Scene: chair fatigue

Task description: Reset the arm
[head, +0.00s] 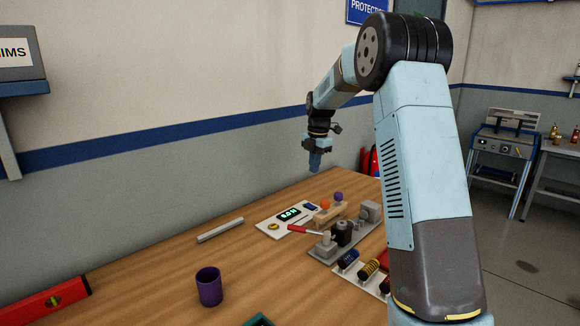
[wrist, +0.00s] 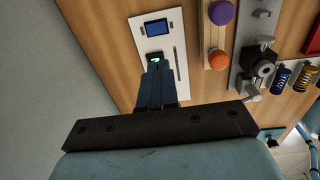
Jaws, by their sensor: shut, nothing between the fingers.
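My gripper (head: 315,163) hangs from my raised arm above the back of the wooden table (head: 140,265), pointing down. Its blue fingers are together with nothing between them. They also show in the wrist view (wrist: 157,75), in front of a white panel (wrist: 168,60). In the head view this panel (head: 273,231) lies flat on the table with a lit green display, a dark blue screen and a yellow ring. The gripper is clear of the table and touches nothing that I can see.
A purple cup (head: 209,287), a grey bar (head: 220,230) and a red level (head: 45,302) are on the left. A grey fixture (head: 345,240), a red-handled tool (head: 304,230) and several springs (head: 368,269) lie near my arm. The wall runs close behind the table.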

